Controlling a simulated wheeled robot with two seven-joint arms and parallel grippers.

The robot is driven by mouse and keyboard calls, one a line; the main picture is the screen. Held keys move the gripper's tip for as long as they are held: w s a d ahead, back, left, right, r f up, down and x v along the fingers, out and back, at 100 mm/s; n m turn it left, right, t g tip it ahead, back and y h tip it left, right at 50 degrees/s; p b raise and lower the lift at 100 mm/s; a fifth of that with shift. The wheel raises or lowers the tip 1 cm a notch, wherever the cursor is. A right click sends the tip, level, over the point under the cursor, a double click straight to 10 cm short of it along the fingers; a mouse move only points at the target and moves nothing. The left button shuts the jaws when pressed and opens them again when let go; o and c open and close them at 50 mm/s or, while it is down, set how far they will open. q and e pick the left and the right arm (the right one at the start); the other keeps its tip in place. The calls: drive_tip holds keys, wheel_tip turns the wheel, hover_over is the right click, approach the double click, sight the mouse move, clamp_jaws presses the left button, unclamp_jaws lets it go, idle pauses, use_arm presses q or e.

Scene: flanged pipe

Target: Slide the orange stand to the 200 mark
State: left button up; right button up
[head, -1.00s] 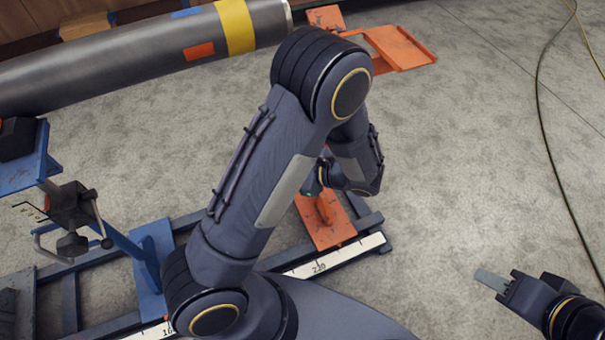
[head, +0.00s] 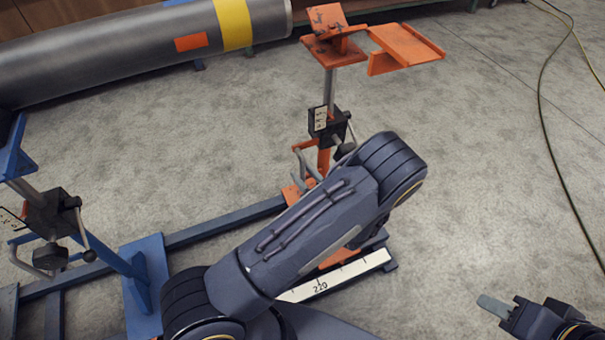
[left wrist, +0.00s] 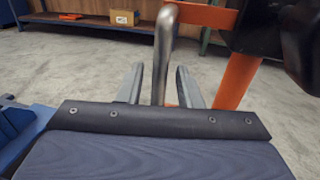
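The orange stand (head: 322,52) is upright on the rail at centre right, with an orange top, a grey post and a black clamp block (head: 328,124). My left forearm covers most of its base. The white scale strip (head: 345,275) shows a 220 mark just in front of the visible base edge; the 200 mark is not visible. My left gripper is hidden in the head view. In the left wrist view my left gripper (left wrist: 159,84) is open, with a bent metal handle (left wrist: 166,45) between its fingers and gaps beside it. My right gripper (head: 497,307) is empty at lower right.
A blue stand (head: 145,275) is on the same rail (head: 225,222) at left. A grey pipe (head: 120,60) with yellow and orange bands lies at upper left, its end close to the orange stand's top. A cable (head: 545,110) runs along the floor at right.

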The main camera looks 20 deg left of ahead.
use_arm(q)
drive_tip(key=shift+w+a, duration=0.25)
drive_tip(key=shift+a, duration=0.2)
drive_tip(key=shift+c, duration=0.3)
clamp_jaws()
